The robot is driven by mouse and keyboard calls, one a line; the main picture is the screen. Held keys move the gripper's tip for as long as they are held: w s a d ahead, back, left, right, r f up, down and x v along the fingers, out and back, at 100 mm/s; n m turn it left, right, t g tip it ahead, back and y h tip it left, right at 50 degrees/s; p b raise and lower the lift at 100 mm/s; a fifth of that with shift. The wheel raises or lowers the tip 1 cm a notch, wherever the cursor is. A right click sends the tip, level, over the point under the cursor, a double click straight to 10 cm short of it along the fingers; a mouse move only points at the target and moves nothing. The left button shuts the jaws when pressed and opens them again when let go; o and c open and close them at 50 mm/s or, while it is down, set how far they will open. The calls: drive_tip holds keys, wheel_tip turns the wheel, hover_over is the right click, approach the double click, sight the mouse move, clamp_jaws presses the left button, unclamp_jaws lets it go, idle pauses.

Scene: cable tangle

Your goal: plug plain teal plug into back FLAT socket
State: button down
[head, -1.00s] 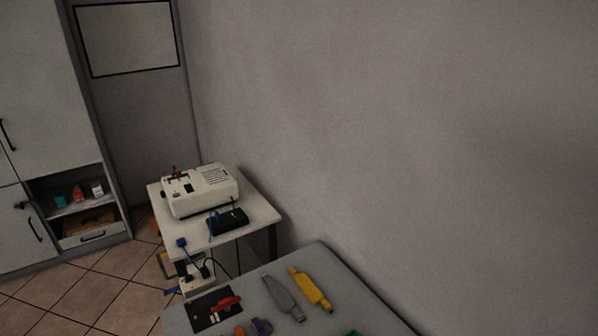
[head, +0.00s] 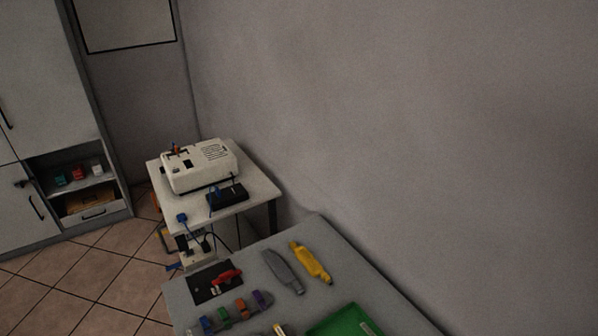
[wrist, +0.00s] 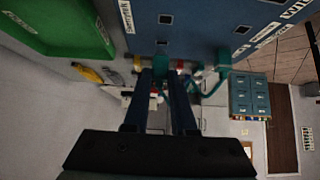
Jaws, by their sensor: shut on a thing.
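In the wrist view my gripper (wrist: 164,74) reaches up toward the lower edge of a blue panel (wrist: 205,18). A small teal piece, which I take for the teal plug (wrist: 180,64), shows at the fingertips, and the jaws are shut on it. Most of it is hidden by the fingers. A teal cable (wrist: 222,62) curves to the right of the fingertips. The panel has small dark sockets (wrist: 165,19) and white labels too small to read surely. I cannot tell which socket is the back FLAT one. My gripper is outside the head view.
The head view shows a table with a green tray (head: 345,323), a yellow tool (head: 311,262), a grey tool (head: 284,271) and a row of coloured pieces. Behind it, a side table (head: 262,190) bears a white machine (head: 203,166) and a black power strip (head: 228,196).

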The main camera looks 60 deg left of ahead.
drive_tip(key=shift+f+b, duration=1.1)
drive_tip(key=shift+f, duration=0.1)
drive_tip(key=c, duration=0.7)
unclamp_jaws()
drive_tip(key=shift+o, duration=0.2)
drive_tip(key=shift+r, duration=0.1)
